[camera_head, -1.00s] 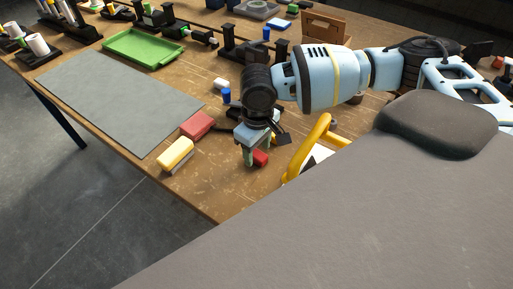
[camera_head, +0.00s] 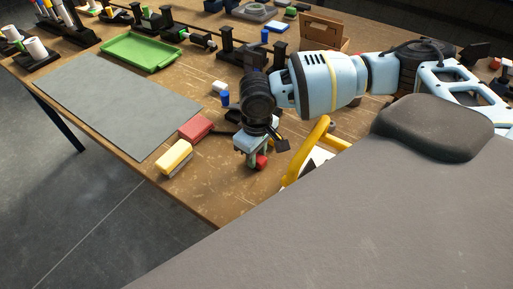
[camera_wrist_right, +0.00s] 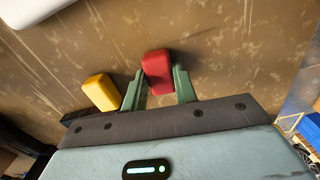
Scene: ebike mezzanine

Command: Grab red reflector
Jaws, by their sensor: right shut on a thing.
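The red reflector (camera_head: 261,161) is a small red block low over the wooden table near its front edge, partly hidden by my right gripper in the head view. My right gripper (camera_head: 253,158) points down and is shut on it. In the right wrist view the red reflector (camera_wrist_right: 157,72) sits between the two green fingertips (camera_wrist_right: 159,85), one on each side. I cannot tell whether it still touches the table. My left gripper is not in view.
A red block (camera_head: 195,128) and a yellow block (camera_head: 174,157) lie left of my gripper. A yellow curved handle (camera_head: 308,150) stands close to its right. A grey mat (camera_head: 115,105) and green tray (camera_head: 140,50) lie further left. A yellow block (camera_wrist_right: 101,92) is beside the fingers in the wrist view.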

